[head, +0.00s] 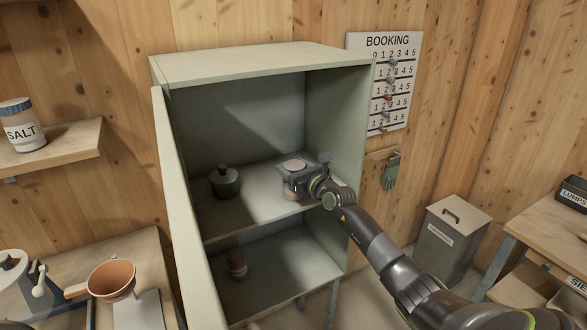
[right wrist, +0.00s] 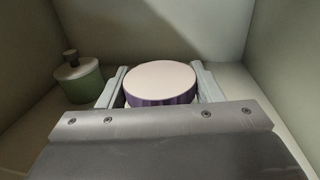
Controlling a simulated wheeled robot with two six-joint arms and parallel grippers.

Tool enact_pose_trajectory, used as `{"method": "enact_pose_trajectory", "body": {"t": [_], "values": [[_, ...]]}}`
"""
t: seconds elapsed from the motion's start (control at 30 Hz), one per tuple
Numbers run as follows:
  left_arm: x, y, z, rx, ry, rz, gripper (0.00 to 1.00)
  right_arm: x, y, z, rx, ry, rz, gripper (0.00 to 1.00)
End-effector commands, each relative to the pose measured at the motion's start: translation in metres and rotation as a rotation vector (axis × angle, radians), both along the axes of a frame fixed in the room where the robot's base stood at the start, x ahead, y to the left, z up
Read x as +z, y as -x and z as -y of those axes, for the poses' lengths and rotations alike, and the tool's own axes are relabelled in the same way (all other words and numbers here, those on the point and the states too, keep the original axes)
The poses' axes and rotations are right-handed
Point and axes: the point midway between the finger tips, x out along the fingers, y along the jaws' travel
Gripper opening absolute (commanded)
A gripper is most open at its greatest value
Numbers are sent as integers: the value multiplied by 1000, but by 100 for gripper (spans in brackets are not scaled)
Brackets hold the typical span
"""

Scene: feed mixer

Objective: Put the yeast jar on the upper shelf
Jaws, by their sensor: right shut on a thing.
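A jar (head: 289,191) with a pale, flat-topped lid stands at the front right of the cabinet's upper shelf (head: 250,207). No label on it is readable here. My right gripper (head: 296,172) is shut around this jar near its lid. In the right wrist view the round lid (right wrist: 160,80), white on top with a purple ridged side, sits between the two fingers. The jar is upright; I cannot tell if its bottom touches the shelf. My left gripper is out of view.
A dark green lidded pot (head: 224,183) stands at the left on the upper shelf. A reddish-brown jar (head: 237,264) is on the lower shelf. The cabinet door (head: 178,215) stands open at left. The shelf middle is clear.

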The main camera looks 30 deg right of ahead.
Motion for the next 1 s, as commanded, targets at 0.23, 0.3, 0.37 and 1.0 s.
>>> {"method": "enact_pose_trajectory", "body": {"t": [0.23, 0.3, 0.37, 1.0], "values": [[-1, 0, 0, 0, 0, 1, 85, -1, 0, 0, 0, -1, -1, 81], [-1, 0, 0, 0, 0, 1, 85, -1, 0, 0, 0, 0, -1, 81], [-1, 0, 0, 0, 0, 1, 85, -1, 0, 0, 0, 0, -1, 81], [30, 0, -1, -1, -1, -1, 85, 4, 70, 5, -1, 3, -4, 81]]}}
